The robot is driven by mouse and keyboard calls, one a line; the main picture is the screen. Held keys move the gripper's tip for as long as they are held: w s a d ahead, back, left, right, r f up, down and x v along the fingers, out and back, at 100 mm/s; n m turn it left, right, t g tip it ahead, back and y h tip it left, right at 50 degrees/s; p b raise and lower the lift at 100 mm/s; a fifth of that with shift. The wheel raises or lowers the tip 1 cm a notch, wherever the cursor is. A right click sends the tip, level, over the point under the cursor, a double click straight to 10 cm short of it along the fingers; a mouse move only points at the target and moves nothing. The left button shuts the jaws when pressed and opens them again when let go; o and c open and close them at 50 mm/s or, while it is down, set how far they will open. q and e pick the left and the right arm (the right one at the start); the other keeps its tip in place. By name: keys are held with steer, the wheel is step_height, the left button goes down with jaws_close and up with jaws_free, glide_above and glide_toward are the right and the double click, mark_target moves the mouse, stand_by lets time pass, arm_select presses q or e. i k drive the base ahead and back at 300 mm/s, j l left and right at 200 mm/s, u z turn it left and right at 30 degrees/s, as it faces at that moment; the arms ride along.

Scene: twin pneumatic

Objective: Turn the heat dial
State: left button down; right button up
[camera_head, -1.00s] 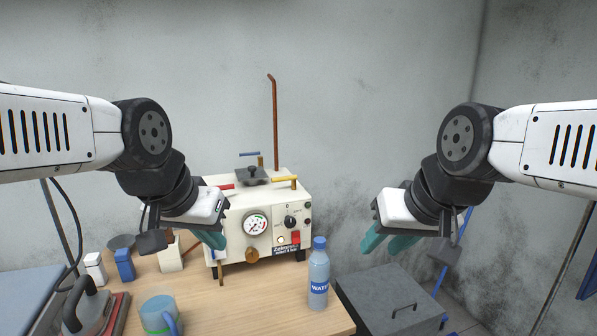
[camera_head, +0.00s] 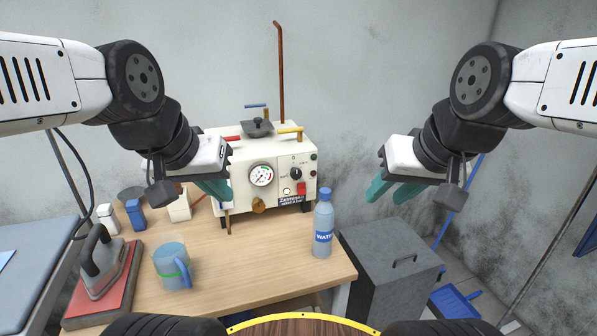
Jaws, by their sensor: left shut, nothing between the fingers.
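The heat dial (camera_head: 296,174) is a small black knob on the front of a cream machine (camera_head: 243,147), right of its round pressure gauge (camera_head: 261,175). A red switch (camera_head: 301,188) sits below the dial. My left gripper (camera_head: 218,190) has teal fingers and is shut and empty, left of the gauge in the picture and apart from the dial. My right gripper (camera_head: 388,192) has teal fingers spread apart and is empty, to the right of the machine. Neither gripper appears to touch the dial.
A water bottle (camera_head: 323,224) stands on the wooden table (camera_head: 225,262) in front of the machine's right side. A grey metal box (camera_head: 392,262) stands right of the table.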

mark_target(296, 174)
steer(key=u, duration=1.45)
steer(key=i+j+u, duration=0.7)
